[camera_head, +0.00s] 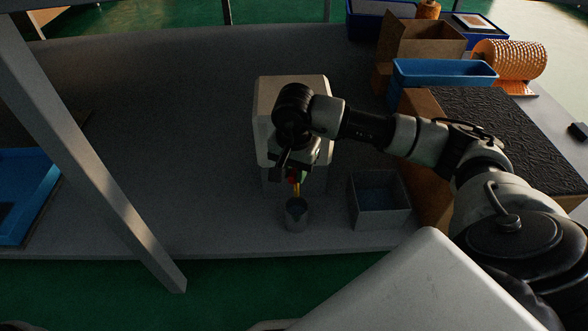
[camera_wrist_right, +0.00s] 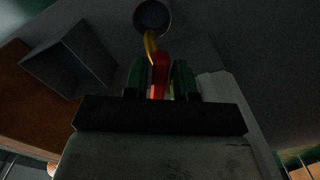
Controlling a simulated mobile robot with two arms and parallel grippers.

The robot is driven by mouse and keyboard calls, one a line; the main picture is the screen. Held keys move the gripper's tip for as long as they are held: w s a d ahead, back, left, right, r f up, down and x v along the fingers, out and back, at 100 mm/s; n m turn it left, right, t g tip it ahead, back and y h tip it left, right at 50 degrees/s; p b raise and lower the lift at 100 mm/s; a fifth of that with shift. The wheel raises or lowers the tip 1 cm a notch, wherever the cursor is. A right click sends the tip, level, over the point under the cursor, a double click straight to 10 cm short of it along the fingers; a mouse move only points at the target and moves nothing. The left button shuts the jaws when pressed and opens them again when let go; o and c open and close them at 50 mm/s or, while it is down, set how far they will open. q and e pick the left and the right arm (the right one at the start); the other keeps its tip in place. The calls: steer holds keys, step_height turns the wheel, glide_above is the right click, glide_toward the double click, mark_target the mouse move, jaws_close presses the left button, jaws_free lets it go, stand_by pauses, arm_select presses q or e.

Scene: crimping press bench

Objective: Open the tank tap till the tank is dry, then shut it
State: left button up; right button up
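The pale tank (camera_head: 292,90) stands on the bench, partly hidden by my right arm. Its red tap handle (camera_head: 291,178) and yellow spout (camera_head: 297,190) show low on its front. A grey cup (camera_head: 296,216) stands under the spout. My right gripper (camera_head: 291,171) is at the tap. In the wrist view, the red handle (camera_wrist_right: 160,68) lies between the two fingers of my right gripper (camera_wrist_right: 159,78). I cannot tell whether they press on it. The yellow spout (camera_wrist_right: 151,46) and the cup (camera_wrist_right: 153,17) show beyond. No flow or tank level can be made out. My left gripper is not in view.
A grey square bin (camera_head: 380,222) stands right of the cup. A brown block with a black top (camera_head: 490,130), a blue tray (camera_head: 443,75), a cardboard box (camera_head: 428,45) and an orange roll (camera_head: 512,60) lie further right. The bench (camera_head: 150,110) left of the tank is clear.

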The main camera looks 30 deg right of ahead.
jaws_close()
steer(key=shift+s+d+n, duration=0.1)
steer(key=shift+n, duration=1.5)
steer(key=shift+o, duration=1.8)
jaws_free()
steer(key=shift+r+p, duration=0.1)
steer(key=shift+p, duration=0.2)
